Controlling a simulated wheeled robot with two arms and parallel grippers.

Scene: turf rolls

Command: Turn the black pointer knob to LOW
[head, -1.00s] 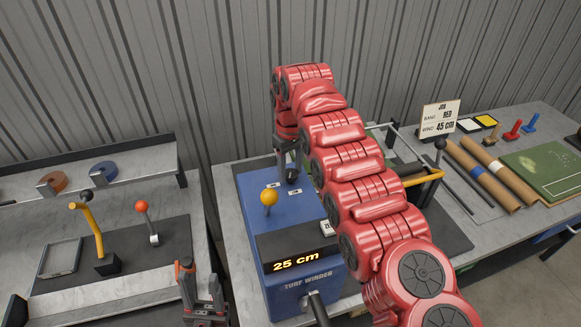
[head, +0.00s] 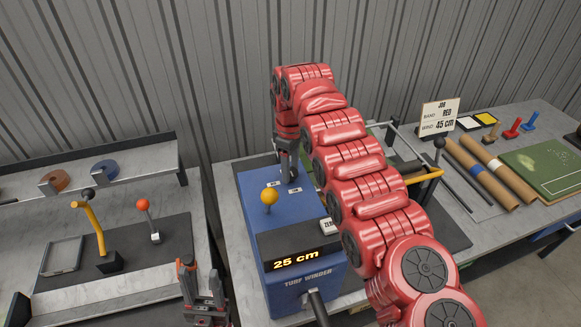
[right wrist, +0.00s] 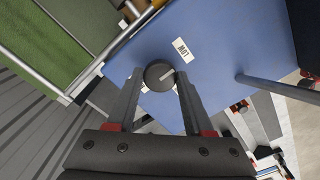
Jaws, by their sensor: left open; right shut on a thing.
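The black pointer knob (right wrist: 158,73) is round with a pale pointer line, on the blue turf winder (head: 252,218). In the right wrist view it sits between the fingertips of my right gripper (right wrist: 159,78), which is shut on it. The pointer line aims right and slightly up in that view, below the LOW label (right wrist: 181,49), not straight at it. Another label behind the knob is mostly covered. In the head view my right gripper (head: 289,170) is over the winder's top back and hides the knob. My left gripper (head: 202,285) is open and empty at the lower left.
A job card (head: 440,116) reads band RED, wind 45 cm. Brown rolls (head: 485,175) and green turf (head: 545,168) lie right. A red-ball lever (head: 142,205) stands on the left bench.

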